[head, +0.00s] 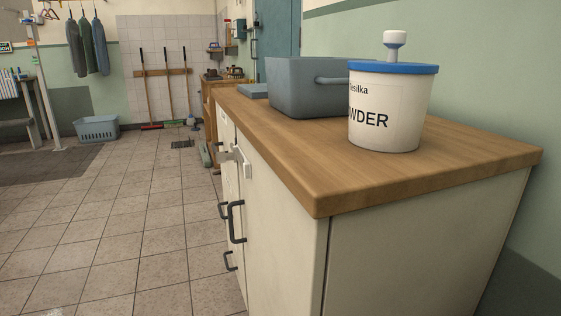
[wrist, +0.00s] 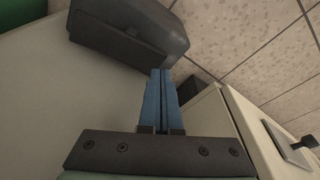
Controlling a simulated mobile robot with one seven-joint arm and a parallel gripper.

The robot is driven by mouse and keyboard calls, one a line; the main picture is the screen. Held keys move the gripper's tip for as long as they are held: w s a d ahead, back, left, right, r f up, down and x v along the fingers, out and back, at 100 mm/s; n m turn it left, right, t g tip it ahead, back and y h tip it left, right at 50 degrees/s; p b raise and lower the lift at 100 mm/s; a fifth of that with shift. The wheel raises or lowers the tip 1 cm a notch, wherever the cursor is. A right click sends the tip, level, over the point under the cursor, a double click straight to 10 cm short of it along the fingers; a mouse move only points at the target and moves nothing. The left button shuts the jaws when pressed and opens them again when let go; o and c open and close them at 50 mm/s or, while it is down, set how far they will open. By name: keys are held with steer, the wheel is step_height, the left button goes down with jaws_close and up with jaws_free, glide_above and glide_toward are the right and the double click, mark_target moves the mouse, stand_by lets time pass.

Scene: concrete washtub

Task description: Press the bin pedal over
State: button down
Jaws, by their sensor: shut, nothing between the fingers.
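My gripper (wrist: 161,72) shows in the wrist view with its two blue fingers side by side and shut, nothing between them. A dark grey, rounded body (wrist: 130,30) lies just beyond and to the left of the fingertips. It may be part of the bin, but I cannot tell. Whether the fingertips touch it is unclear. I cannot make out a bin pedal for certain in either view. My gripper does not show in the head view.
In the head view a cream cabinet (head: 275,215) with dark handles fills the right. Its wooden top (head: 470,155) holds a grey tub (head: 305,88) and a blue-lidded powder bucket (head: 390,110). Tiled floor (head: 110,240) is open at left. A blue basket (head: 97,128) stands farther back.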

step_height(320, 180, up, 7)
steer(key=p, duration=0.7)
